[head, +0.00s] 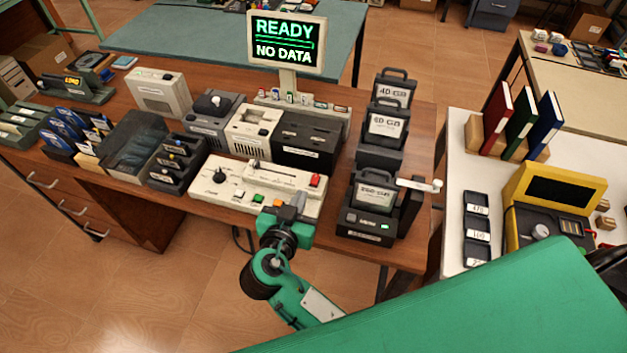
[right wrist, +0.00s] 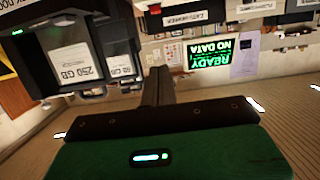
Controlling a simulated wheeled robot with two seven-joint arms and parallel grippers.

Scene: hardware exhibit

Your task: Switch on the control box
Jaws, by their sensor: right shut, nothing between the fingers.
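The control box (head: 238,196) is a long off-white unit on the front edge of the wooden desk. It carries a black knob (head: 219,176), a slider strip, a red switch (head: 314,180) at its right end and small green and orange parts near its front. The monitor (head: 287,43) behind it reads "READY" and "NO DATA"; it shows upside down in the right wrist view (right wrist: 222,52). My right gripper (head: 291,209) is at the box's front right, below the red switch; contact cannot be told. Its dark fingers (right wrist: 159,84) are shut and empty. My left gripper is out of view.
Right of the box stands a black drive unit (head: 364,223) with labelled cartridges (head: 386,124). Grey, white and black units stand close behind the box, and a black tray (head: 178,164) is to its left. A white table (head: 455,235) with a yellow case (head: 553,190) is at right.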

